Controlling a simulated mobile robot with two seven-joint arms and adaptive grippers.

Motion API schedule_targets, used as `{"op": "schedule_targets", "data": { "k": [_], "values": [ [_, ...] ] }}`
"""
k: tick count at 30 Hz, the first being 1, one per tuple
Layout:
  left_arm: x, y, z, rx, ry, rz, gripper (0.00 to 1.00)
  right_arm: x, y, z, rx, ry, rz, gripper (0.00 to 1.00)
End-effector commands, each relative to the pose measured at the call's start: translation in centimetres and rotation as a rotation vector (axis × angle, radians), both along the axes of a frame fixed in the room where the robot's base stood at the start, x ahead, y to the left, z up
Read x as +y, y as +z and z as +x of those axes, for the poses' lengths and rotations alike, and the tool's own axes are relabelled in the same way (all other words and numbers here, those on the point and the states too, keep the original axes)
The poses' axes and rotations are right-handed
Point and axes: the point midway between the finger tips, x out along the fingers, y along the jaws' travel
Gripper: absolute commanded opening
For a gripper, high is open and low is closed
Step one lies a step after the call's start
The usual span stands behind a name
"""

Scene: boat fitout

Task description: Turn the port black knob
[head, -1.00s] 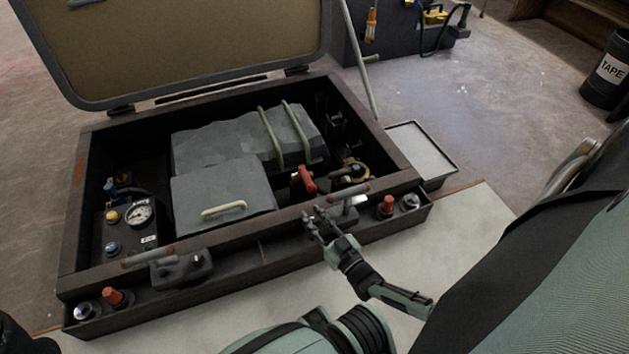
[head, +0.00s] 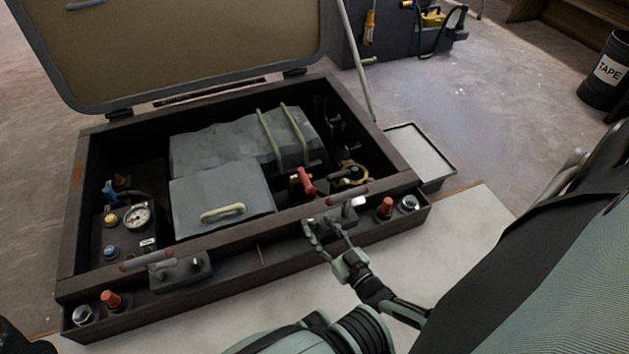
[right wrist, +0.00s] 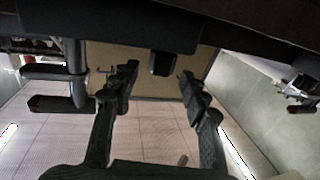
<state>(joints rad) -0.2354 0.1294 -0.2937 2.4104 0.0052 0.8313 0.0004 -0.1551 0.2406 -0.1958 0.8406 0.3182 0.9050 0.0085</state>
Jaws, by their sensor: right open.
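My right gripper (head: 322,229) is open and empty at the front ledge of the dark box, just in front of the right-hand grey mount (head: 346,216). In the right wrist view its two fingers (right wrist: 158,78) are spread. A black block-like knob (right wrist: 163,63) shows between and beyond their tips, with no visible contact. Another grey mount (head: 181,270) with small dark knobs sits at the left of the ledge. No label shows which side is port.
Brown-gripped handles stand beside both mounts. Red knobs (head: 110,300) (head: 385,207) and silver knobs (head: 83,313) (head: 409,203) sit at the ledge's ends. The box's lid (head: 190,45) is raised. A gauge (head: 137,215) and a red lever (head: 304,181) are inside.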

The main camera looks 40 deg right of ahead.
Motion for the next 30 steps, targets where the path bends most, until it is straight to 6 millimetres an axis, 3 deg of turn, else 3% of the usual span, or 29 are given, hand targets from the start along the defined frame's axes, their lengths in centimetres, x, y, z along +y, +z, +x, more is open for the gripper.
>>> {"op": "schedule_targets", "data": {
  "k": [6,12,19,30],
  "values": [
    [0.0,0.0,0.0,0.000,0.000,0.001,0.43,0.1,-0.1,-4.9,0.003,0.000,0.000,0.45],
    [0.0,0.0,-0.1,-0.001,0.000,0.002,0.43,0.1,0.0,-7.6,0.000,-0.001,0.000,0.45],
    [0.0,0.0,-0.1,-0.001,0.000,0.002,0.43,0.2,0.1,-8.3,-0.002,-0.001,0.000,0.45],
    [0.0,-0.1,-0.1,-0.003,-0.001,0.002,0.43,0.3,0.1,-7.6,-0.007,0.021,0.002,0.43]
  ]
}}
